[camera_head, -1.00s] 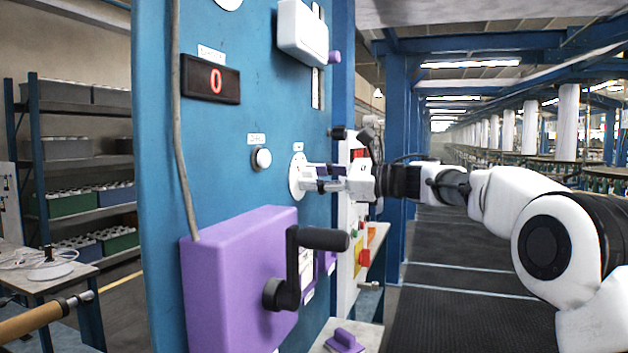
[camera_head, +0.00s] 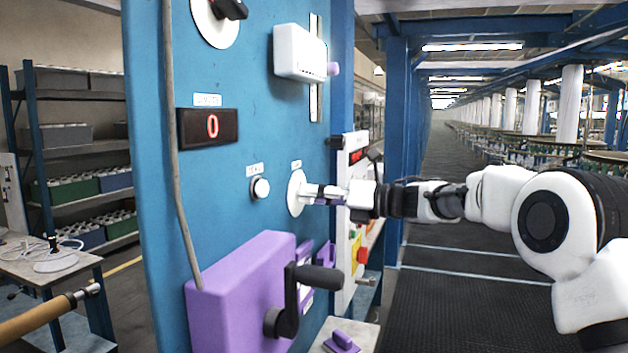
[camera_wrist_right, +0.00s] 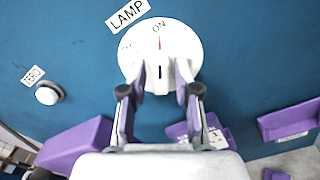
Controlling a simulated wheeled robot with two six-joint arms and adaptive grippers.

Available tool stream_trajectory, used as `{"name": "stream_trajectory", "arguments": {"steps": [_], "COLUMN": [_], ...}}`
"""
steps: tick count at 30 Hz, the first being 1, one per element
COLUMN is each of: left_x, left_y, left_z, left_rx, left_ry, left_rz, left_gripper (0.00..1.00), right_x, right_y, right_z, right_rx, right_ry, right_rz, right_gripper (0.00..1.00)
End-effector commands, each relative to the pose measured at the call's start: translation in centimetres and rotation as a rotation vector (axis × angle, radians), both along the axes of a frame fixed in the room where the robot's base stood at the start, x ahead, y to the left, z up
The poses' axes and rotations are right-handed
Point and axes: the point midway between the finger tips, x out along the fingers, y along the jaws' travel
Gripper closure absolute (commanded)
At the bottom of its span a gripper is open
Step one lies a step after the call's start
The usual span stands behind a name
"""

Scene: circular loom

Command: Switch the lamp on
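The lamp knob is a white round dial (camera_head: 296,194) on the blue panel, and it also shows in the right wrist view (camera_wrist_right: 188,42) below a LAMP label (camera_wrist_right: 127,12). Its red mark lines up with the word ON, and a short black line on the knob's grip points the same way. My right gripper (camera_head: 318,194) reaches the dial from the right. The fingers partly hide the lower dial. My left gripper is not in view.
A white ZERO button (camera_head: 260,188) and a display reading 0 (camera_head: 208,128) are left of the dial. Below is a purple box (camera_head: 235,290) with a black crank (camera_head: 290,300). A white slider block (camera_head: 300,53) is above. The aisle floor at right is clear.

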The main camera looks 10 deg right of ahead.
Motion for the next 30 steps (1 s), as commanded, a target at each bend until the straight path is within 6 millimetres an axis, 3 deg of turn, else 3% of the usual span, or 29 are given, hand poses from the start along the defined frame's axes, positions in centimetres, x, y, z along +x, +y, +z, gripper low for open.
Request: {"name": "stream_trajectory", "arguments": {"steps": [9, 21, 30], "left_x": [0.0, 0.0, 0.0], "left_y": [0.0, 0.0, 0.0], "left_z": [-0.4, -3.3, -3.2], "left_rx": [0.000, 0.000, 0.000], "left_ry": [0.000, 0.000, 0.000], "left_rz": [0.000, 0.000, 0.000], "left_gripper": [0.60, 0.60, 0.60], "right_x": [-0.1, -3.6, -3.9], "right_y": [-0.2, -5.5, -5.8], "right_z": [-0.2, -0.3, -0.1], "right_rx": [-0.002, -0.002, -0.004], "right_ry": [-0.004, -0.006, -0.005], "right_rz": [0.000, -0.002, -0.001], "right_gripper": [0.58, 0.58, 0.58]}}
